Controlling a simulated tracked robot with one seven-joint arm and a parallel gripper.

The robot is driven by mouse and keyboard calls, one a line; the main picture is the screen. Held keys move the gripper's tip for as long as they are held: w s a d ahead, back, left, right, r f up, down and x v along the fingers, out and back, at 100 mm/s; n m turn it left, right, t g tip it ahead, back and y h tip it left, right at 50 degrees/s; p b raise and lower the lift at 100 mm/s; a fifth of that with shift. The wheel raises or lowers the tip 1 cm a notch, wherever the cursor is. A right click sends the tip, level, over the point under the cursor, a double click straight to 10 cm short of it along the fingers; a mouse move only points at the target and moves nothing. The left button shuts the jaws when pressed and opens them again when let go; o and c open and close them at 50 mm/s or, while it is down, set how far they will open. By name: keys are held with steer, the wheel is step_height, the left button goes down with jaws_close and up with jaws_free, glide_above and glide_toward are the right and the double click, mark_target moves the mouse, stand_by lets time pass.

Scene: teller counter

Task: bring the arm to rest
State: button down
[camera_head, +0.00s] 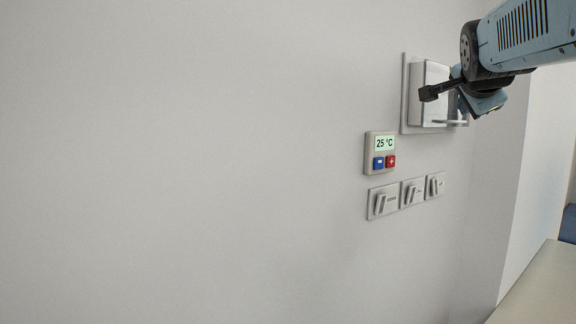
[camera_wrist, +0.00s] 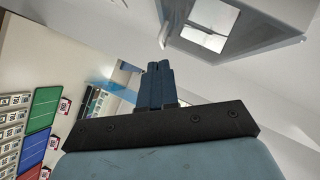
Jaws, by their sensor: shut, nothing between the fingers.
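My gripper (camera_head: 430,93) is at the upper right of the head view, at the end of my blue and black arm. It is in front of a pale wall-mounted box (camera_head: 415,108) and hides part of it; I cannot tell whether they touch. In the wrist view my gripper (camera_wrist: 160,68) shows its dark fingers together with nothing between them. A pale frame with a bright panel (camera_wrist: 212,22) is above and to the right of the fingertips there.
A thermostat (camera_head: 380,153) reading 25 °C is on the wall, above a row of three switches (camera_head: 412,192). A pale counter top (camera_head: 545,290) is at the lower right. Green (camera_wrist: 44,108), blue and red panels show at the wrist view's left. The wall's left part is bare.

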steer(key=s+a+f+n+g+y, duration=0.2)
steer(key=s+a+f+n, duration=0.2)
steer(key=f, duration=0.5)
steer(key=s+a+f+n+g+y, duration=0.2)
steer(key=s+a+f+n, duration=0.3)
steer(key=f+n, duration=0.3)
steer(key=s+a+f+n+g+y, duration=0.2)
steer(key=s+a+f+n, duration=0.3)
steer(key=f, duration=0.7)
steer(key=shift+a+n+g+y, duration=0.4)
steer(key=shift+a+n+g, duration=0.15)
steer(key=shift+a, duration=0.25)
steer(key=shift+s, duration=0.1)
